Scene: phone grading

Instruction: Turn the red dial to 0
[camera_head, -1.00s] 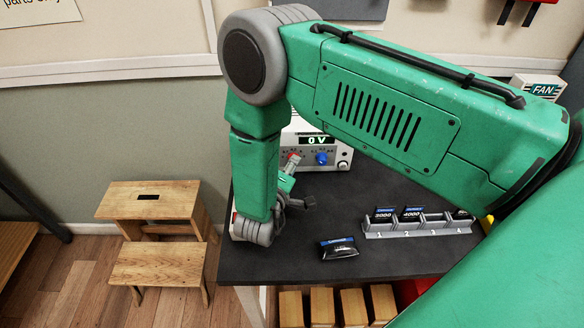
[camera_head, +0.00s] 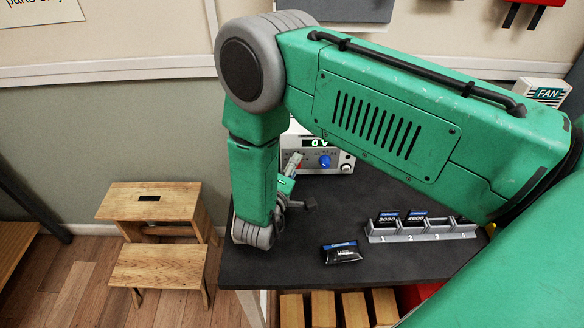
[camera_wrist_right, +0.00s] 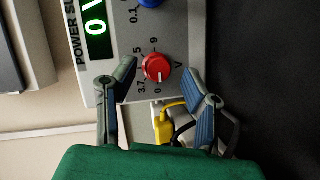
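The power supply (camera_head: 333,158) stands at the back of the dark table, its green display reading 0 V. Its red dial (camera_wrist_right: 157,68) shows plainly in the wrist view, its white pointer line at the 0 mark. My right gripper (camera_wrist_right: 161,73) is open, one finger on each side of the dial; I see gaps between dial and fingers, and cannot tell how far off the panel the tips are. In the head view my right gripper (camera_head: 293,164) is at the panel's left part and largely covers the dial. My left gripper is not in view.
A blue knob (camera_head: 325,161) sits right of the dial. A yellow part (camera_wrist_right: 166,125) with a black loop shows below the fingers. A slotted grey rack (camera_head: 410,237) holds batteries at the right; a loose battery (camera_head: 341,252) lies in front. A wooden step stool (camera_head: 155,280) stands left.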

